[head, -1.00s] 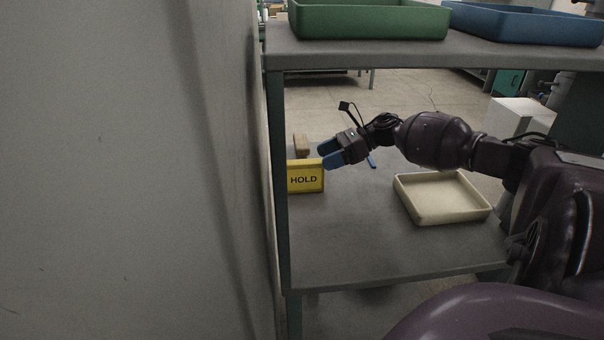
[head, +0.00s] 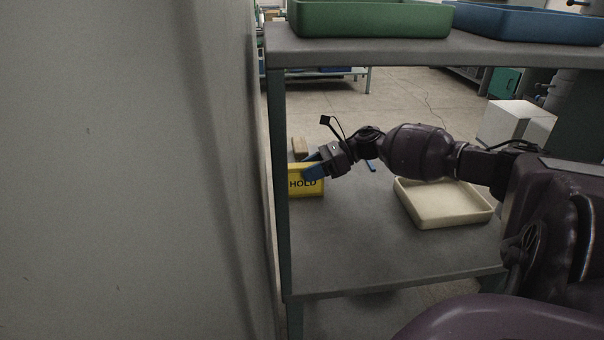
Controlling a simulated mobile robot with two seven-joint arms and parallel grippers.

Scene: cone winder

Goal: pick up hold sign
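The hold sign (head: 306,190) is a yellow block with dark "HOLD" lettering. It stands upright on the lower shelf, close to the left post, which borders its left edge. My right gripper (head: 312,166) reaches in from the right at the sign's upper edge. One blue finger is in front of the sign's face, covering part of it above the lettering, and the other is at or behind its top edge. The fingers look spread apart; whether they touch the sign cannot be told. My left gripper is not in view.
A cream tray (head: 445,222) sits on the lower shelf (head: 370,255) at right, under my arm. A small brown block (head: 300,145) is behind the sign. The upper shelf (head: 400,45) holds green and blue trays above. A grey wall (head: 130,170) fills the left.

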